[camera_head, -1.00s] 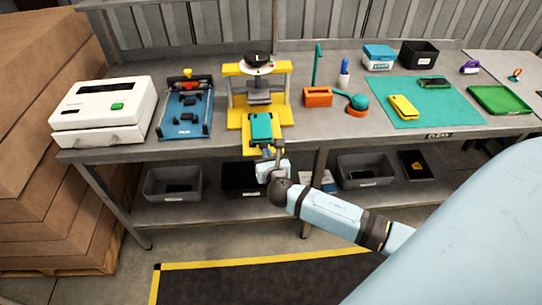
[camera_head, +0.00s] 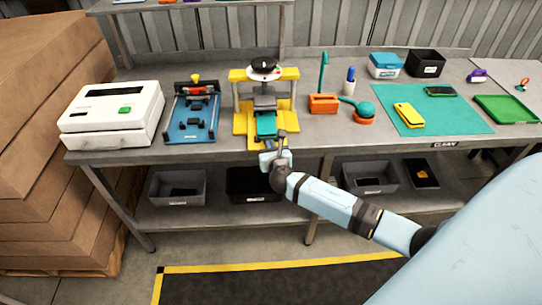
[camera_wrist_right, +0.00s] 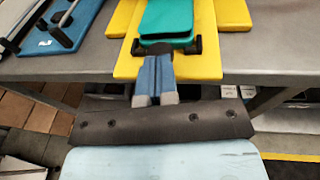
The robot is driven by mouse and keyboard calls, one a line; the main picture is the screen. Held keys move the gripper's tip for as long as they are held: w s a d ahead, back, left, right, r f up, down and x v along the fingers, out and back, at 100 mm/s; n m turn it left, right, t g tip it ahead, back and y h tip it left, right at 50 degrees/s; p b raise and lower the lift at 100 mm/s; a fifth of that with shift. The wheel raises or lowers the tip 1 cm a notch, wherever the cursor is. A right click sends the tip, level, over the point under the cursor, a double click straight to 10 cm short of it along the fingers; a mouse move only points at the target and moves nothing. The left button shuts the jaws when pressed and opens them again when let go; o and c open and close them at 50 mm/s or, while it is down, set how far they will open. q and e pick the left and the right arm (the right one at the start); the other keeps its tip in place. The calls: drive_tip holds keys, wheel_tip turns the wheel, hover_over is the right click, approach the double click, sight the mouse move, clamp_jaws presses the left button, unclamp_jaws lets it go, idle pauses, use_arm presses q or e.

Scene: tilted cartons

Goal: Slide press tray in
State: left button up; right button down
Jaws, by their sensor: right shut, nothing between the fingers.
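The back of the teal piece is under the grey press head (camera_head: 264,102). My right gripper (camera_head: 281,138) is shut and empty at the tray's front end. In the right wrist view its blue fingers (camera_wrist_right: 154,62) reach a dark bar with two end blocks (camera_wrist_right: 194,46) in front of the teal piece; exact contact is unclear. My left gripper is out of view.
A blue fixture (camera_head: 190,125) and a white box-shaped machine (camera_head: 138,130) stand left of the press. An orange holder (camera_head: 322,104) and a teal mat (camera_head: 445,118) are to the right. Grey bins (camera_head: 178,188) sit on the shelf below.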

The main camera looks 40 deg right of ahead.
sight(268, 126)
drive_tip(key=x, duration=0.3)
drive_tip(key=d+r+b+x, duration=0.1)
drive_tip(key=x, duration=0.6)
drive_tip(key=shift+d+r, duration=0.3)
drive_tip(key=shift+d, duration=0.1)
drive_tip(key=shift+w+d, duration=0.15)
drive_tip(key=shift+w, duration=0.1)
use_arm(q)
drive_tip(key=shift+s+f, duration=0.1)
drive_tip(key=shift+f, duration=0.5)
use_arm(e)
drive_tip(key=shift+d+r, duration=0.1)
drive_tip(key=shift+r, duration=0.2)
